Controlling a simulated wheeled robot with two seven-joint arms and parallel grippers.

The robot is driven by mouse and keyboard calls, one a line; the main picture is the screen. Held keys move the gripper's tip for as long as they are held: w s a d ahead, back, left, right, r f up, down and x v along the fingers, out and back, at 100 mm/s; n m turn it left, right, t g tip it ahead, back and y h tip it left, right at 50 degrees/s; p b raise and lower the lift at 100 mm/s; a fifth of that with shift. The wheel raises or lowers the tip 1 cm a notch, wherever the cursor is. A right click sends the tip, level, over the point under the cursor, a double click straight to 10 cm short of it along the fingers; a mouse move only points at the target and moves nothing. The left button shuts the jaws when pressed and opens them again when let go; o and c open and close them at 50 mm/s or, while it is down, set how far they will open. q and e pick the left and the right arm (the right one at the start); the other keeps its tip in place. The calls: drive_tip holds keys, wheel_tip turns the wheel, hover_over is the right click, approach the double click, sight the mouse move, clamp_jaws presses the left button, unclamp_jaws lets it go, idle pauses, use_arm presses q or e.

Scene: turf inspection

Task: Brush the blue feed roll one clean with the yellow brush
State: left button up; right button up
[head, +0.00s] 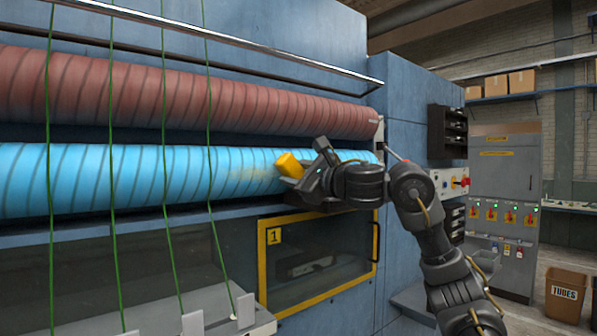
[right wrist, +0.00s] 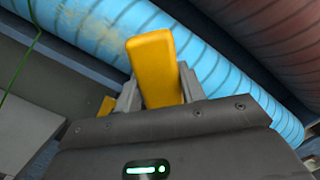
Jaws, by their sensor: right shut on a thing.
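The blue feed roll (head: 90,175) runs across the machine below a red-brown roll. It has dark spiral lines. A yellowish dusty patch (head: 247,172) shows on it just left of my right gripper. My right gripper (head: 300,172) is shut on the yellow brush (head: 289,164), in front of the blue roll's right part. In the right wrist view the yellow brush (right wrist: 153,68) stands up between the fingers, with the blue roll (right wrist: 205,65) behind it and a pale brownish smudge (right wrist: 93,18) at upper left. I cannot tell whether the brush touches the roll. My left gripper is not in view.
The red-brown roll (head: 230,100) and a metal rail (head: 250,45) lie above. Several green cords (head: 113,230) hang in front of the rolls at left. A yellow-framed window (head: 318,260) marked 1 is below my gripper. A brown bin (head: 566,295) stands at far right.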

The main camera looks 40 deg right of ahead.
sight(259, 171)
drive_tip(key=shift+w+p, duration=0.3)
drive_tip(key=shift+w, duration=0.55)
drive_tip(key=shift+a+r+p, duration=0.1)
drive_tip(key=shift+a+p, duration=0.35)
drive_tip(key=shift+a, duration=0.65)
drive_tip(key=shift+s+a, duration=0.1)
drive_tip(key=shift+a, duration=0.4)
drive_tip(key=shift+a, duration=0.15)
drive_tip(key=shift+a+p, duration=0.45)
drive_tip(key=shift+a, duration=1)
